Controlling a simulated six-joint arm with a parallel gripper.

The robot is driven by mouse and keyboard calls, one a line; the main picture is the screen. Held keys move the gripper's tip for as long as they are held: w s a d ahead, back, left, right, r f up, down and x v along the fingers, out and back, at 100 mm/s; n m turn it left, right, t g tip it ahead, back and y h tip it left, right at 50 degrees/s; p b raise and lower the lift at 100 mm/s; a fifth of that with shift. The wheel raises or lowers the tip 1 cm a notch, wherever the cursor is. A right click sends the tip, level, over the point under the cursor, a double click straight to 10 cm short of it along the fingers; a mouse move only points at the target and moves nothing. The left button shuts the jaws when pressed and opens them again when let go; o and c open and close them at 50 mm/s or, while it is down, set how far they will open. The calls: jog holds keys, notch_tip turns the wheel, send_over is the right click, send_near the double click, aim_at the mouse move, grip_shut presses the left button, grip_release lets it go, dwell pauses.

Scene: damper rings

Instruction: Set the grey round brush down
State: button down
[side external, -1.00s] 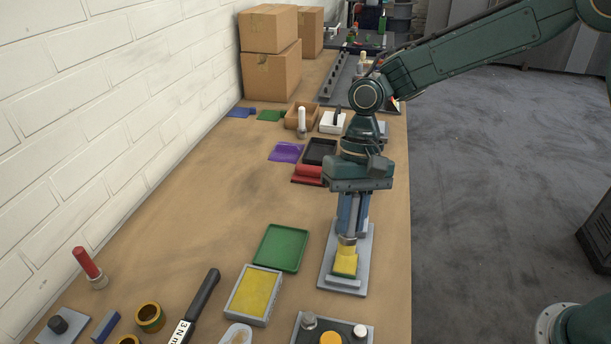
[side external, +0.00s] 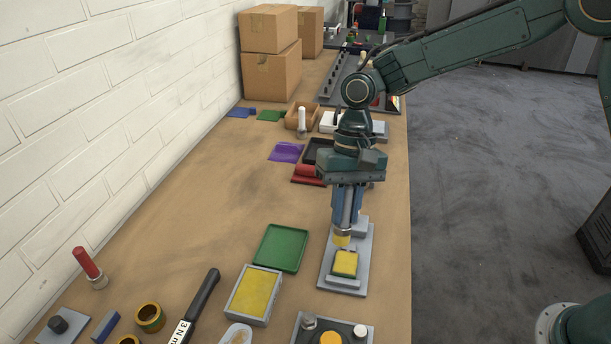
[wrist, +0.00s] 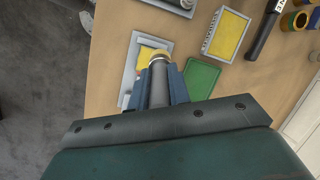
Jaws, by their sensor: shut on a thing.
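My gripper (side external: 347,205) is shut on the grey round brush (side external: 344,222), which points down with its tip yellow. In the wrist view the brush (wrist: 158,88) lies between my two blue fingers (wrist: 160,85). The brush tip is at the far side of a small yellow-topped block (side external: 346,263) on a grey plate (side external: 338,280). The tip looks a little above the plate; the exact gap cannot be told.
A green tray (side external: 281,267) and a grey tray with a yellow pad (side external: 254,293) lie left of the plate. A black-handled tool (side external: 203,297) and rings (side external: 150,317) are nearer. Open bench lies to the left. Boxes (side external: 271,75) stand at the back.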

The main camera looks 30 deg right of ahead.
jog(key=w+d+f+m+t+h, duration=0.1)
jog(key=w+f+m, duration=0.1)
jog(key=w, duration=0.7)
jog(key=w+d+f+m+t+h, duration=0.1)
jog(key=w+m, duration=0.1)
jog(key=w, duration=0.8)
jog(key=shift+w+d+f+t+h, duration=0.2)
jog(key=shift+w+f+t+h, duration=0.1)
jog(key=shift+f, duration=0.1)
jog(key=shift+f, duration=2.5)
jog(key=shift+f, duration=0.15)
jog(key=shift+f, duration=0.5)
jog(key=shift+f, duration=0.35)
jog(key=c, duration=1.2)
grip_release()
jog(key=shift+c, duration=0.2)
